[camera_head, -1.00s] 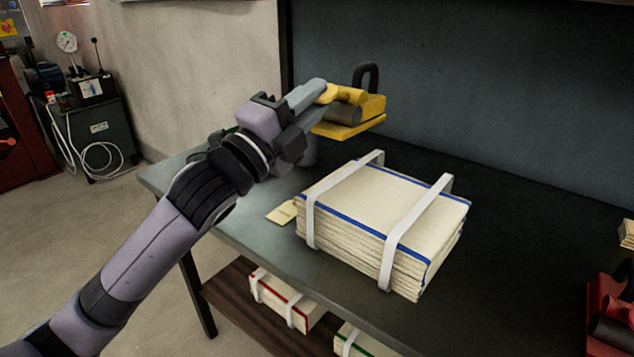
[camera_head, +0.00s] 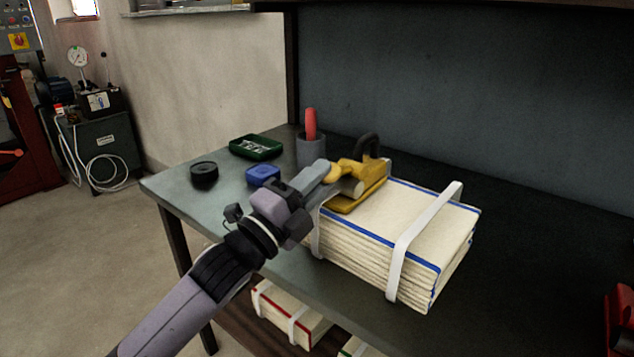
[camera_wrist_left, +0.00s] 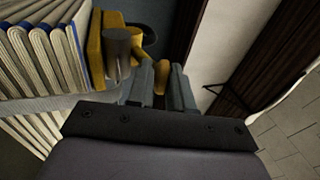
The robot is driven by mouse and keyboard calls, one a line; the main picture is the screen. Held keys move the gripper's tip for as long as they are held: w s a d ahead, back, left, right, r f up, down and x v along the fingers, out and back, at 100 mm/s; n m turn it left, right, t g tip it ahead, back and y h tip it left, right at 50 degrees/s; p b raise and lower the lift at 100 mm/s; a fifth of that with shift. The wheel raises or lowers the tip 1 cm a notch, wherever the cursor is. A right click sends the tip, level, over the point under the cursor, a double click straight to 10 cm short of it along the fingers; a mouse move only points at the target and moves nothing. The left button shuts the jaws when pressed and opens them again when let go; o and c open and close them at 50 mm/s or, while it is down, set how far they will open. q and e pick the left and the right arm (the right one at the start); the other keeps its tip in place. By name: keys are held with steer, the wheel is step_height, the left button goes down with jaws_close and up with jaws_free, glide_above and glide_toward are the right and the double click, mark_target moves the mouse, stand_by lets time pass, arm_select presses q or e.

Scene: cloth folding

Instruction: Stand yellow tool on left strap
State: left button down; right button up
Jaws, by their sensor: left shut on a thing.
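The yellow tool (camera_head: 362,190) has a flat base, a grey cylinder and a black loop handle. It is at the left end of the folded cloth stack (camera_head: 400,225), over the left strap (camera_head: 318,232). Whether its base touches the strap or hovers just above cannot be told. My left gripper (camera_head: 328,174) is shut on the yellow tool, coming from the left. In the left wrist view the tool (camera_wrist_left: 96,50) stands beside the cloth layers (camera_wrist_left: 45,45), with the gripper fingers (camera_wrist_left: 160,85) on its yellow handle. The right strap (camera_head: 425,235) is bare. My right gripper is not in view.
On the table (camera_head: 190,205) left of the stack are a black round puck (camera_head: 204,172), a blue block (camera_head: 262,175), a green tray (camera_head: 254,147) and a grey cup (camera_head: 311,152) with a red handle. Another cloth bundle (camera_head: 290,312) lies on the lower shelf.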

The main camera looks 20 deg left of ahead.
arm_select(q)
steer(key=c, duration=1)
jaws_free()
steer(key=shift+r, duration=0.1)
steer(key=b+v, duration=0.1)
steer(key=v, duration=1.1)
step_height(320, 180, down, 16)
steer(key=s+n+g+y, duration=0.25)
steer(key=n+y, duration=0.25)
steer(key=n, duration=0.6)
steer(key=s+f+n+g, duration=0.2)
steer(key=s+f+n, duration=0.1)
steer(key=f, duration=0.3)
steer(key=s+d+f+n+g+y, duration=0.1)
steer(key=s+f+n+g, duration=0.1)
steer(key=f, duration=0.4)
steer(key=s+f+n+g, duration=0.3)
steer(key=s+f+n, duration=0.2)
steer(key=f, duration=0.1)
steer(key=shift+s+d+y, duration=0.3)
steer(key=shift+s, duration=0.05)
